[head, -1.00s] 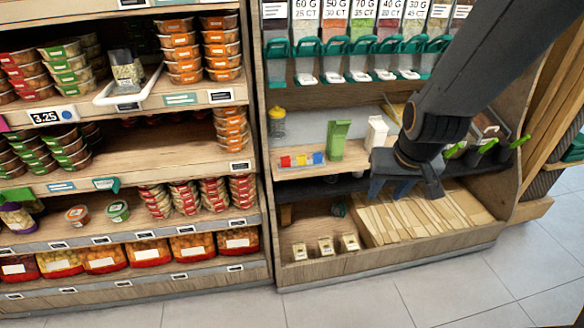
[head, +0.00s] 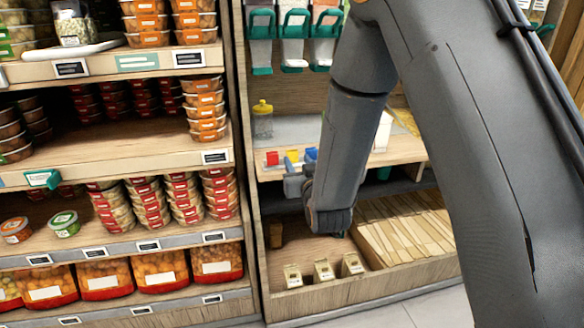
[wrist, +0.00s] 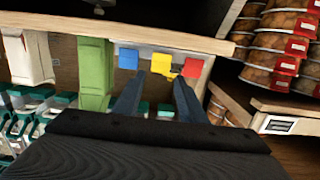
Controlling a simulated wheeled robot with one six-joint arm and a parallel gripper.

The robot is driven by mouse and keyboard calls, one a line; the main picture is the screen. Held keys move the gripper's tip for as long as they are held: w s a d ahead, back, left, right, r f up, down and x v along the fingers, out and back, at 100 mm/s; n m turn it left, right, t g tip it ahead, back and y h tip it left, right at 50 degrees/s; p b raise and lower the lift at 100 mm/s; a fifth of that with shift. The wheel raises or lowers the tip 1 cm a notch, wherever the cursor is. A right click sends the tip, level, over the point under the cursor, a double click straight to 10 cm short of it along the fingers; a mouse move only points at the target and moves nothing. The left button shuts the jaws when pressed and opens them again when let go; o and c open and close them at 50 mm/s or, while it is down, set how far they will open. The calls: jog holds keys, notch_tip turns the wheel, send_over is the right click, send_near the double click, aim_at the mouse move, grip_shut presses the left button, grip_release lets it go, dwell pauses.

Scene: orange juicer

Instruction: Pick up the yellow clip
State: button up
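The yellow clip (head: 292,155) is on the front edge of the wooden shelf, between the red clip (head: 272,158) and the blue clip (head: 310,153). In the wrist view, the yellow clip (wrist: 162,64) appears between and just beyond my fingertips, with the blue clip (wrist: 129,59) on its left and the red clip (wrist: 193,68) on its right. My gripper (wrist: 160,82) is open and empty. In the head view, my gripper (head: 292,185) is just in front of and below the clips, partly hidden by my wrist. I cannot tell whether a finger touches a clip.
A green carton (wrist: 95,68) and a white carton (wrist: 38,58) stand beside the clips. A yellow-lidded jar (head: 262,122) stands behind. Stacked food tubs (head: 220,195) fill the shelves at left. Small boxes (head: 323,270) sit in the bin below.

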aim_at(293, 154)
jog(key=shift+x, duration=1.05)
jog(key=shift+b+x, duration=0.35)
jog(key=shift+x, duration=2.7)
jog(key=shift+s, duration=0.1)
jog(key=c, duration=0.8)
